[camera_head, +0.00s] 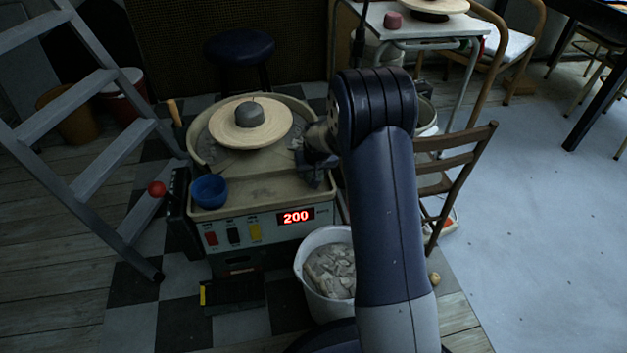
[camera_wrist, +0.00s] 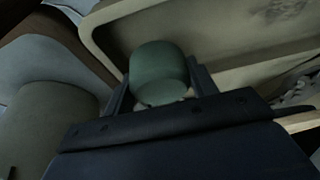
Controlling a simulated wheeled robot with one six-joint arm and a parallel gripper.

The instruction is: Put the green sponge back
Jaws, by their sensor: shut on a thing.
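The green sponge (camera_wrist: 158,68) shows in the wrist view as a rounded, dull green block. My gripper (camera_wrist: 161,84) is shut on it, one finger at each side. Beside the sponge is the beige rim of the pottery wheel's tray (camera_wrist: 104,14). In the head view my gripper (camera_head: 313,178) is at the right side of the wheel's tray (camera_head: 262,188), low beside the rim. I cannot make out the sponge in the head view; my arm and gripper cover that spot.
A grey clay lump (camera_head: 249,114) sits on the wheel's round bat (camera_head: 233,136). A blue bowl (camera_head: 209,191) is at the tray's front left corner. A white bucket of clay scraps (camera_head: 312,292) stands in front, a wooden chair (camera_head: 462,178) at right, and a ladder (camera_head: 92,178) at left.

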